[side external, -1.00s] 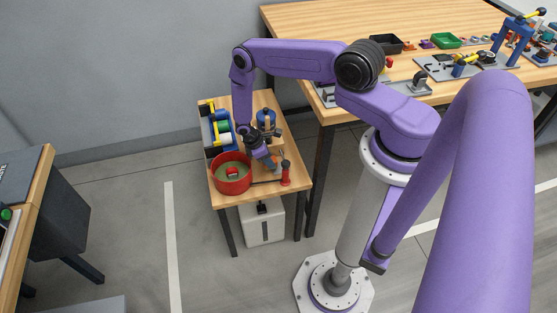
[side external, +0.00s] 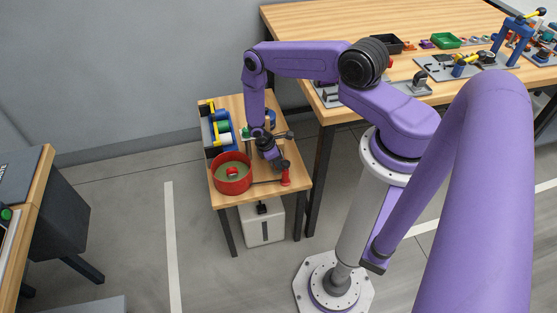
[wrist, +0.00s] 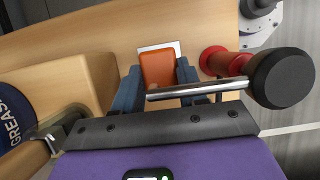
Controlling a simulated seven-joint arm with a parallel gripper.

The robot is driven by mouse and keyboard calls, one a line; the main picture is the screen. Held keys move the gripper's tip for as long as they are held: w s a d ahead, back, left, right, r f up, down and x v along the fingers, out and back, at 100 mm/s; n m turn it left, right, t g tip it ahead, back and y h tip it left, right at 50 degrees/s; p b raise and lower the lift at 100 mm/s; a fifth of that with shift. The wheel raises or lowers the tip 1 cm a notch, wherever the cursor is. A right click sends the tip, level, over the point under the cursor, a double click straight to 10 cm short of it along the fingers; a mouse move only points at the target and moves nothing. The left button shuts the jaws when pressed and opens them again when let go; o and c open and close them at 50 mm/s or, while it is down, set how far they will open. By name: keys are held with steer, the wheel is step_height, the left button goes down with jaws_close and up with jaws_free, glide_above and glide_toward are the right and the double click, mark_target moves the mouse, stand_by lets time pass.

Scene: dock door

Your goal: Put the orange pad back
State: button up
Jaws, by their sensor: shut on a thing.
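The orange pad (wrist: 158,68) sits between the two blue fingers of my gripper (wrist: 158,80) in the wrist view, and the fingers are shut on it. A white patch (wrist: 173,46) shows on the wooden top behind the far end of the pad. I cannot tell whether the pad touches the surface. In the side view my gripper (side external: 270,156) is low over the small wooden table (side external: 225,202), between the red bowl and the red post. The pad is hidden there.
A red post (side external: 285,178) stands just right of my gripper. A steel bar with a black knob (wrist: 280,78) crosses close in front of the wrist view. The red bowl (side external: 219,182) is left of my gripper. A blue rack (side external: 210,147) stands at the table's left edge.

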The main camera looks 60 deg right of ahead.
steer(key=o, duration=1)
steer(key=shift+f, duration=0.1)
steer(key=w+a+r+t, duration=0.15)
steer(key=a+r, duration=0.35)
steer(key=r, duration=0.5)
steer(key=w+a+r, duration=0.3)
steer(key=a+r, duration=0.2)
steer(key=r, duration=0.6)
steer(key=w+a+r+t, duration=0.15)
steer(key=a+r, duration=0.35)
steer(key=r, duration=0.5)
steer(key=s+a+r+n+y, duration=0.1)
steer(key=s+a+r, duration=0.3)
steer(key=s+r, duration=0.3)
steer(key=s+a+r+n+y, duration=0.1)
steer(key=s+a+r, duration=0.2)
steer(key=s+r, duration=0.4)
steer(key=shift+n+y, duration=0.8)
steer(key=s+r, duration=0.1)
steer(key=s, duration=0.3)
steer(key=s+d+r, duration=0.1)
steer(key=s+r, duration=0.1)
steer(key=s, duration=0.3)
steer(key=s+r, duration=0.2)
steer(key=s, duration=0.2)
steer(key=shift+s+d+r, duration=0.1)
steer(key=shift+s+d, duration=0.05)
